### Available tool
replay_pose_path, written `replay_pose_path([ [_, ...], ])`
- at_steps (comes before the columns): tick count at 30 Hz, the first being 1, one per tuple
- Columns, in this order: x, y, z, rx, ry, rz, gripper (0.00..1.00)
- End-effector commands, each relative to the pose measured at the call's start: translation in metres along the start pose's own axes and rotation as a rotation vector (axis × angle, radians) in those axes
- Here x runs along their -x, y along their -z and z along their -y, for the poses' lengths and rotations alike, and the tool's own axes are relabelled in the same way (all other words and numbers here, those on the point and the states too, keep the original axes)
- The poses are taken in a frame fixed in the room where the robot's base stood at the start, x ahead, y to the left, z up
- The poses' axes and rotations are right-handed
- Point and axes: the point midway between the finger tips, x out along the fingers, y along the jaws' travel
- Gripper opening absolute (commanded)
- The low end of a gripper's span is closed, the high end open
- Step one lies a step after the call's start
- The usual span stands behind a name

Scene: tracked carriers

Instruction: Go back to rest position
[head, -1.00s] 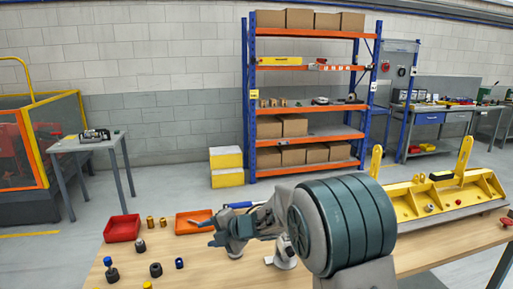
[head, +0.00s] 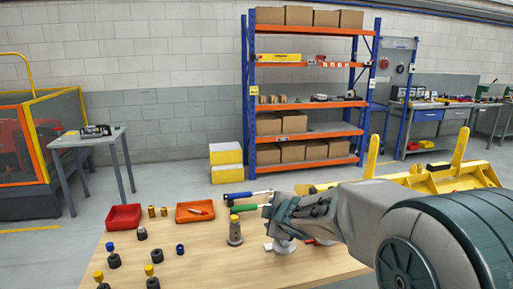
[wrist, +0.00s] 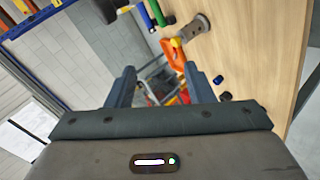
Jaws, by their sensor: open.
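My gripper (head: 272,212) is open and empty above the wooden workbench (head: 210,268) in the head view, at the end of my arm coming in from the lower right. In the wrist view the two dark fingers of my gripper (wrist: 157,82) stand apart with nothing held between them. The view between them looks past the bench edge toward the floor and trays. A grey stepped post (head: 235,232) with a yellow-green top stands upright left of my gripper. A white round-based part (head: 282,246) is partly hidden under my arm.
A red tray (head: 123,218) and an orange tray (head: 195,212) sit at the bench's back left. Several dark knobs (head: 113,261) stand in front. Blue- and green-handled tools (head: 236,196) lie at the back. A yellow fixture (head: 440,178) is at right, partly behind my arm.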

Motion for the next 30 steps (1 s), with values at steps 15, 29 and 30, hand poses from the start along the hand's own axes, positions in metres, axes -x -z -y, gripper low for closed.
replay_pose_path([
  [15, 0.182, -0.124, 0.19, -1.189, 0.211, 0.692, 0.48],
  [29, 0.214, -0.111, 0.237, -1.39, 0.315, 0.787, 0.42],
  [30, 0.214, -0.111, 0.237, -1.389, 0.314, 0.787, 0.36],
])
